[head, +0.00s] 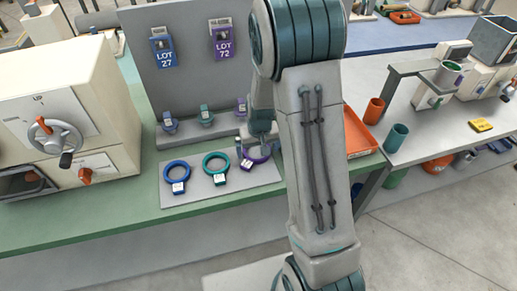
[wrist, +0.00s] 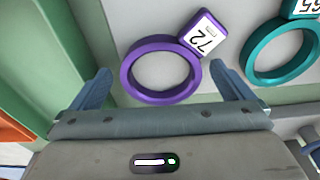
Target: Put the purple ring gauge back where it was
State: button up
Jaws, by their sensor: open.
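The purple ring gauge (wrist: 133,84) with a white "72" label lies flat in the wrist view, just ahead of and between my open fingers. My gripper (wrist: 168,88) holds nothing. In the head view the purple ring gauge (head: 264,157) is at the right end of a grey plate (head: 205,196), partly hidden by my arm. My gripper (head: 262,138) is over it. A teal ring gauge (head: 216,173) and a blue ring gauge (head: 175,185) lie left of it on the plate. The teal one (wrist: 253,68) also shows in the wrist view.
Behind the plate a grey ledge carries blue (head: 169,123), teal (head: 206,115) and purple (head: 242,107) holders below a grey panel (head: 187,85) with LOT 27 and LOT 72 tags. A cream machine (head: 75,85) stands left; an orange tray (head: 361,135) is right.

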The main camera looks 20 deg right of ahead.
notch_tip(320, 180, up, 11)
jog(key=s, duration=0.2)
jog(key=s+r, duration=0.4)
jog(key=s, duration=0.5)
jog(key=s+a+r+t, duration=0.1)
jog(key=s+r, duration=0.4)
jog(key=s, duration=0.5)
jog(key=shift+r+b, duration=0.2)
jog(key=shift+b, duration=0.1)
jog(key=shift+s+a, duration=0.1)
